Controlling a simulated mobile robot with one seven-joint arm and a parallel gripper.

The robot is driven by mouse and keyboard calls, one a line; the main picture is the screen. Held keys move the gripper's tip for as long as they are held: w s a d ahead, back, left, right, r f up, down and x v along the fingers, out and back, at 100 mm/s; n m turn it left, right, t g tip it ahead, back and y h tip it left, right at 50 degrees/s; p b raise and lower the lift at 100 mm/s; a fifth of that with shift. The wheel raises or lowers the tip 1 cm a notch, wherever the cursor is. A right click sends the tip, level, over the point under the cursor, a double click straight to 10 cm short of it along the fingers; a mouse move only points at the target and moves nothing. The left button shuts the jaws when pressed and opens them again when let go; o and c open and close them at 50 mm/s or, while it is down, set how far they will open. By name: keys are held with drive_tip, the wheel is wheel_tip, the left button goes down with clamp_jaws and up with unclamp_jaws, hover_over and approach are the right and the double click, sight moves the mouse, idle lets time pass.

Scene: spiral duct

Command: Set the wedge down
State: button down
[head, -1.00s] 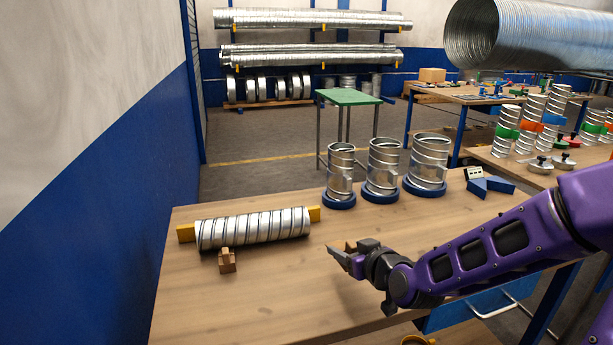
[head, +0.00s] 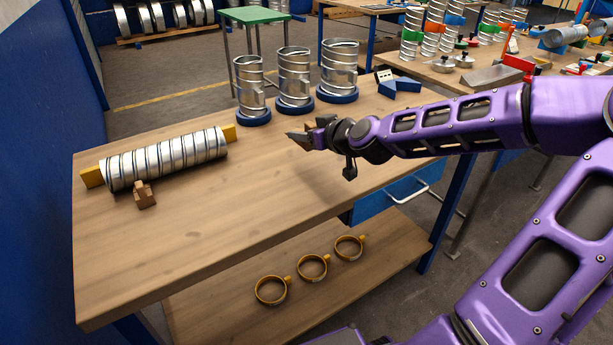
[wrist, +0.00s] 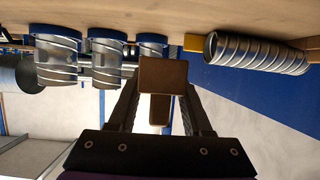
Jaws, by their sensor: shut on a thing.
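My gripper (head: 302,137) is shut on a brown wooden wedge (head: 310,127) above the table, in front of the upright duct pieces. In the wrist view the wedge (wrist: 162,77) is clamped between the fingers, and its underside contact cannot be judged. A similar brown wedge (head: 144,196) stands on the table against the near side of a lying spiral duct (head: 165,160). The duct also shows in the wrist view (wrist: 258,53). Yellow blocks (head: 92,176) sit at the duct's ends.
Three upright duct pieces (head: 294,78) stand in blue rings at the back of the wooden table (head: 230,215). Yellow ring clamps (head: 313,267) lie on the lower shelf. The table's middle and front are clear.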

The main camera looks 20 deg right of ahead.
sight(305, 175)
wheel_tip(305, 175, down, 10)
drive_tip(key=shift+r+b, duration=0.2)
drive_tip(key=shift+b, duration=0.9)
drive_tip(key=shift+f, duration=0.25)
drive_tip(key=shift+c, duration=1.7)
unclamp_jaws()
